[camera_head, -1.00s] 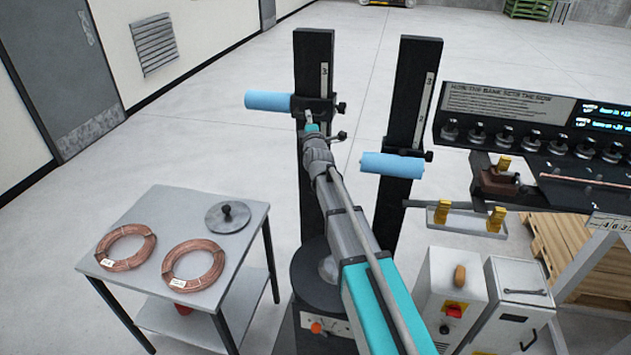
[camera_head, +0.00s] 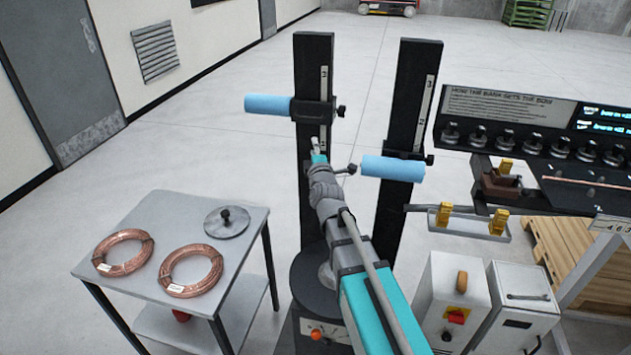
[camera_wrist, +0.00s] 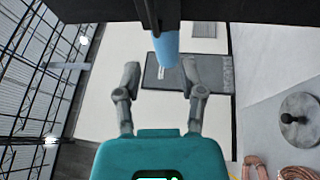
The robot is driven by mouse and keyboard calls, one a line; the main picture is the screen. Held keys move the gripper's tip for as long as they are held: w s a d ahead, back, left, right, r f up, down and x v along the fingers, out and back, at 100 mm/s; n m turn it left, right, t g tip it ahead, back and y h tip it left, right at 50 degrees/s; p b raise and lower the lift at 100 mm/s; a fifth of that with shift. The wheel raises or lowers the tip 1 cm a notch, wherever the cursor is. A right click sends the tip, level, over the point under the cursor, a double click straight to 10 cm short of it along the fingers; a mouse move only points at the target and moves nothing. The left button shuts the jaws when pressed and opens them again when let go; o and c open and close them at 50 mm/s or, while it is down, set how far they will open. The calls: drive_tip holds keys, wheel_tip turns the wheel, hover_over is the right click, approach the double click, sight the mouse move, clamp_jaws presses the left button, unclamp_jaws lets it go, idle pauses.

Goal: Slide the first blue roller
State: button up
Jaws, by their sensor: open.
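Two blue rollers stick out sideways from black upright posts. The left blue roller (camera_head: 269,105) sits on a black collar on the left post (camera_head: 314,75), near the scale mark 3. The right blue roller (camera_head: 393,166) sits lower on the right post (camera_head: 415,90). My gripper (camera_head: 318,148) is in front of the left post, below the left roller's collar. In the wrist view my gripper (camera_wrist: 160,78) has its fingers spread with nothing between them. A blue roller (camera_wrist: 166,48) shows beyond the fingertips, apart from them.
A grey table (camera_head: 190,215) at left holds two copper coils (camera_head: 123,252) and a round lidded disc (camera_head: 227,221). At right are a bench with a row of knobs (camera_head: 505,140), a tray with yellow blocks (camera_head: 470,228) and white boxes (camera_head: 455,300).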

wheel_tip(320, 180, down, 10)
drive_tip(key=s+m+g+y+b, duration=0.1)
drive_tip(key=m+g+b, duration=0.2)
drive_tip(key=m, duration=2.7)
drive_tip(key=shift+s+r+m+b, duration=0.2)
drive_tip(key=shift+m+b, duration=0.1)
drive_tip(key=shift+b, duration=0.55)
drive_tip(key=shift+f, duration=0.1)
idle(0.5)
